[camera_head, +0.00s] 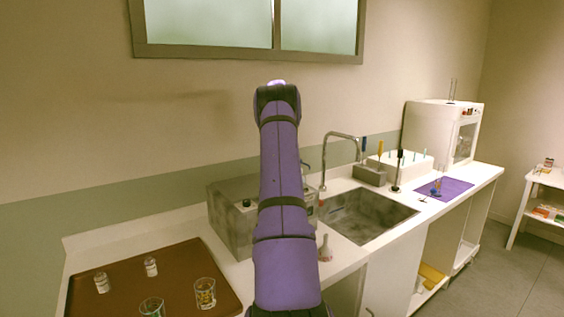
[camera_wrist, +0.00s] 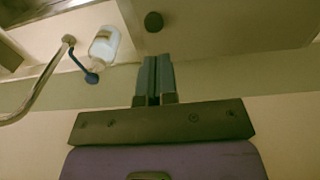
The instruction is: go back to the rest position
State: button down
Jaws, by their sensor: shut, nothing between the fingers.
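My gripper (camera_wrist: 153,78) shows in the wrist view with its two dark fingers together and nothing between them. It is up in the air, with the wall and counter behind it. In the head view my purple arm stands raised in the middle and hides the gripper. On a brown tray (camera_head: 190,262) at the lower left stand two small jars (camera_head: 101,282) and (camera_head: 151,267) and two patterned glasses (camera_head: 205,293) and (camera_head: 152,307), apart from each other.
A grey metal box (camera_head: 230,215) stands behind my arm. A white bottle (camera_wrist: 104,45) shows in the wrist view. A window (camera_head: 210,22) is above.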

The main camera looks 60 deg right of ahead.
jog(key=shift+s+r, duration=0.1)
jog(key=shift+r, duration=2.55)
